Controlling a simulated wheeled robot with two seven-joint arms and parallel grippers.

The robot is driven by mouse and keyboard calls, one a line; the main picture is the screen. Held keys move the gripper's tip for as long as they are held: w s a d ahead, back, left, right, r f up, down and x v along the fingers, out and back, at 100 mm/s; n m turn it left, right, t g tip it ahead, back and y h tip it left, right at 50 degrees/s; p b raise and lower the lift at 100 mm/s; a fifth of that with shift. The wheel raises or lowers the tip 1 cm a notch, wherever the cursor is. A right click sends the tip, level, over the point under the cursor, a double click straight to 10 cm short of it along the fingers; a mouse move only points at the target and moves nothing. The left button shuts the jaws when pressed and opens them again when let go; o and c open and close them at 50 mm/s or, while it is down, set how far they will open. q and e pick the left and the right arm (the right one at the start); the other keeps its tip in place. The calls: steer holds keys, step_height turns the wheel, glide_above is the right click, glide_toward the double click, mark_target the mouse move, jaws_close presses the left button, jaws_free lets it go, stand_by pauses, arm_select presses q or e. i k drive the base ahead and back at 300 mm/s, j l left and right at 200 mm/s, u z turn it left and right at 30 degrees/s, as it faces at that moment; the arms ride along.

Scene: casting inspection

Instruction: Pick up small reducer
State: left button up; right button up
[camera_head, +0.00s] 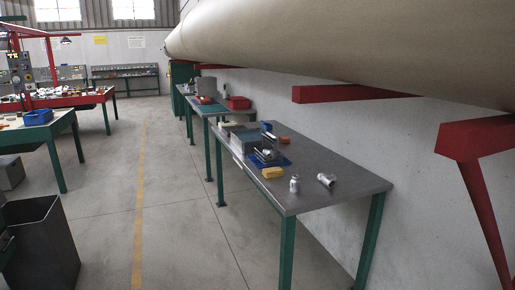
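Two small silvery metal fittings are near the front end of the grey-topped table (342,192). One fitting (295,184) stands upright and looks narrower at its top. The other fitting (326,180) lies on its side, a little to the right, apart from the first. Either could be the small reducer; at this size I cannot tell which. Neither of my grippers is in view.
A large beige cylinder (350,40) and red brackets overhang the right. A dark open bin (45,240) stands at left. The floor between is clear.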

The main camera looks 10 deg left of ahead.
mark_target(295, 182)
steer(key=i+j+z, duration=0.1)
steer(key=z, duration=0.3)
steer(key=i+j+z, duration=0.1)
steer(key=z, duration=0.3)
steer(key=j+z, duration=0.2)
steer(key=z, duration=0.2)
steer(key=i+j+z, duration=0.15)
steer(key=j+z, duration=0.15)
steer(key=j, duration=0.6)
steer(key=j+z, duration=0.35)
steer(key=j, duration=1.75)
